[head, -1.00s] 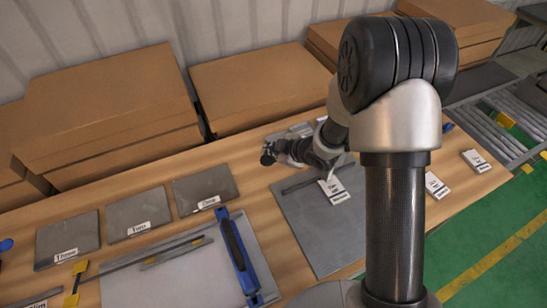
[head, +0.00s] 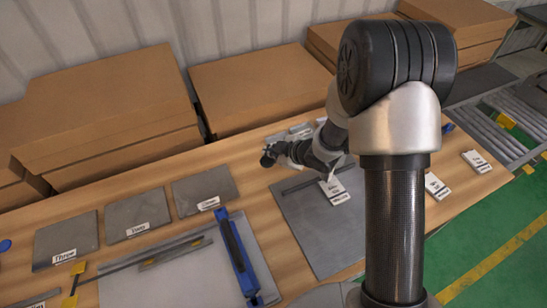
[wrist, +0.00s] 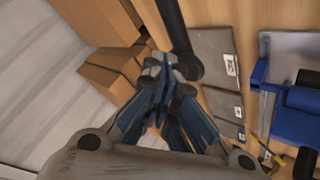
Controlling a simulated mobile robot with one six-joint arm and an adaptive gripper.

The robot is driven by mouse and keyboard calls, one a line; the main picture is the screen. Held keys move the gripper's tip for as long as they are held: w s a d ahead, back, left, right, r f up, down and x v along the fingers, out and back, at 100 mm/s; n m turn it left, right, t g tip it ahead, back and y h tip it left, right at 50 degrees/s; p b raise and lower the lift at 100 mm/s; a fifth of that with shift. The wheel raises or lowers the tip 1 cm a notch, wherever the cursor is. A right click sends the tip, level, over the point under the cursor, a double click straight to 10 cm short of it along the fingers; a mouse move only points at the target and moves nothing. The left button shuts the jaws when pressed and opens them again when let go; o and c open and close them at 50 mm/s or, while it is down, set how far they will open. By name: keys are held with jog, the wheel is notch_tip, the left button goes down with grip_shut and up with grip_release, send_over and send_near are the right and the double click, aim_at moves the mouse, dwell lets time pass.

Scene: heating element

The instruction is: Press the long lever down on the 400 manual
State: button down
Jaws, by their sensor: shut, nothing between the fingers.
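In the wrist view my gripper (wrist: 160,75) is shut and empty. A dark bar (wrist: 172,22) with a rounded end lies just beside its fingertips; it looks like the long lever, but I cannot tell whether they touch. In the head view a small black rounded end (head: 267,157) shows by the end of my arm, and my fingers are hard to make out there. A grey board (head: 325,225) with a white label card (head: 334,191) lies below my arm. My arm hides part of this board, and the label is too small to read.
A board with a blue bar (head: 238,258) stands to the left; the bar also shows in the wrist view (wrist: 297,122). Several labelled grey plates (head: 138,215) lie further left. Cardboard stacks (head: 255,85) stand behind the table. More label cards (head: 476,161) lie at the right.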

aim_at(274, 162)
jog(key=shift+s+a+f+b, duration=0.1)
jog(key=shift+f+b, duration=1)
jog(key=shift+f, duration=0.1)
jog(key=shift+s+a+f+b, duration=0.1)
jog(key=shift+f+b, duration=0.95)
jog(key=shift+f, duration=0.15)
dwell(1.5)
jog(key=shift+r, duration=0.1)
dwell(0.5)
jog(key=shift+w+d+r+p, duration=0.15)
jog(key=shift+r+p, duration=1.25)
jog(key=shift+r, duration=0.15)
jog(key=shift+w+d+r+p, duration=0.1)
jog(key=shift+d+r+p, duration=0.05)
jog(key=shift+r+p, duration=1.35)
jog(key=shift+r, duration=0.1)
jog(key=r+p, duration=0.4)
jog(key=r, duration=0.1)
jog(key=shift+d, duration=0.2)
jog(key=shift+w, duration=0.1)
